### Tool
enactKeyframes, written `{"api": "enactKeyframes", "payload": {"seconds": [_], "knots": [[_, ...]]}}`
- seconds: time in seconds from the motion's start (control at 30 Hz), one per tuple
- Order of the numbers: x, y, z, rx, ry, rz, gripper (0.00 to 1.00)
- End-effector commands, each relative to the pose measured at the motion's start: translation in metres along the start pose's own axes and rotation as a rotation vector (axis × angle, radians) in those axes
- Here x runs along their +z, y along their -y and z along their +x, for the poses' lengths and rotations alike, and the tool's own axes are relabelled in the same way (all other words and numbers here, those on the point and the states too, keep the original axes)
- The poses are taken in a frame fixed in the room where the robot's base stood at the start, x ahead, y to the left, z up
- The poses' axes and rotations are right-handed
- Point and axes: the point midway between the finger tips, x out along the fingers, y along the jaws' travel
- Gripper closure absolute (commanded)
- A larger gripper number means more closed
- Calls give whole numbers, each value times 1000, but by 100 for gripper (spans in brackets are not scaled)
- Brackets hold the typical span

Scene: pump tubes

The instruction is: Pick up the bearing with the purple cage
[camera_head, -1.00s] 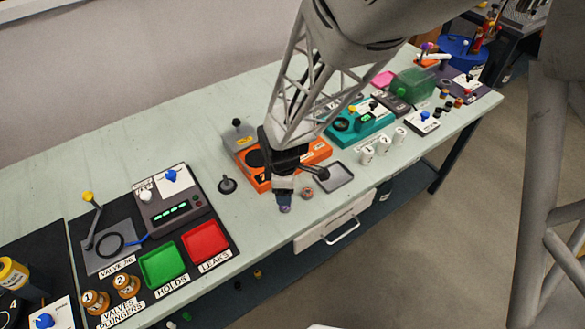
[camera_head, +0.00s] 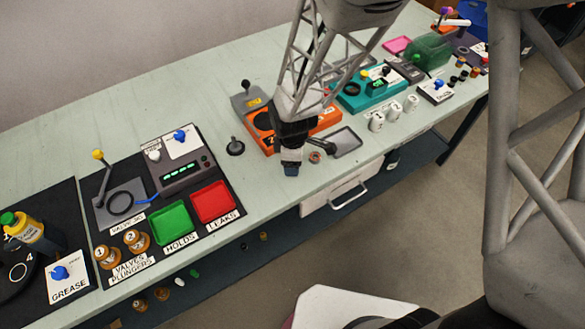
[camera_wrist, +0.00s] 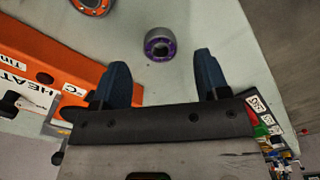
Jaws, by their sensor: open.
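The bearing with the purple cage (camera_wrist: 159,44) is a grey ring with a purple inner band. In the wrist view it lies on the pale bench top, ahead of and between my fingertips. My gripper (camera_wrist: 161,72) is open, with a blue finger to each side and nothing between them. In the head view my gripper (camera_head: 291,169) points down near the bench's front edge and appears to hide the purple bearing. A second bearing with an orange cage (camera_wrist: 91,4) is cut off at the top of the wrist view. It seems to be the small ring (camera_head: 315,157) right of my gripper.
An orange heater unit (camera_wrist: 45,72) lies left of my gripper in the wrist view. A grey tray (camera_head: 345,141) sits to the right in the head view. A black-based post (camera_head: 235,147) and the red tray (camera_head: 212,201) stand left. The bench top between is clear.

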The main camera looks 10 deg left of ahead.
Motion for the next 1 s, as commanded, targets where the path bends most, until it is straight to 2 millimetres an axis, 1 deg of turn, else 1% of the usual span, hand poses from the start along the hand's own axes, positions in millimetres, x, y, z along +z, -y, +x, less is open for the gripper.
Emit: {"api": "enactKeyframes", "payload": {"seconds": [0.2,0.4,1.0], "knots": [[0,1,22,-3,1,0,32],[0,0,33,0,0,0,32],[0,0,34,0,0,0,32]]}}
